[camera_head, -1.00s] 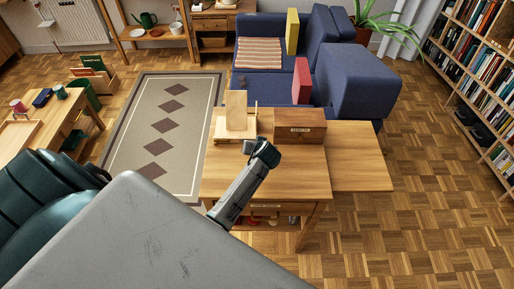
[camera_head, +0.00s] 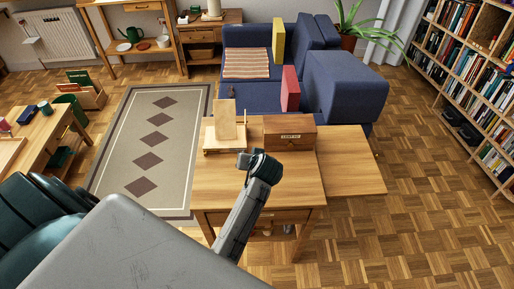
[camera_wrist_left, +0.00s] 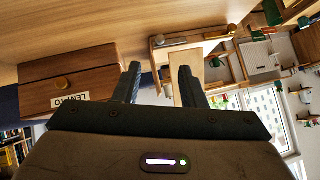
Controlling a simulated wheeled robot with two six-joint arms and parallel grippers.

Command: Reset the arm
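My left arm comes in from the lower left of the head view and reaches over the small wooden table (camera_head: 300,185). My left gripper (camera_head: 243,160) is small there, near the table's left part, in front of a wooden stand (camera_head: 225,122) and a brown box (camera_head: 289,131). In the left wrist view the left gripper (camera_wrist_left: 160,82) has its two dark fingers apart with nothing held between them. The brown box with a knob and label (camera_wrist_left: 70,85) lies left of the fingers, and the stand (camera_wrist_left: 190,62) shows behind them. My right gripper is in neither view.
A blue sofa (camera_head: 345,85) with a red cushion (camera_head: 290,88) and a yellow one (camera_head: 278,40) stands behind the table. A bookshelf (camera_head: 475,75) is at right, a patterned rug (camera_head: 180,125) at left. The floor at lower right is clear.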

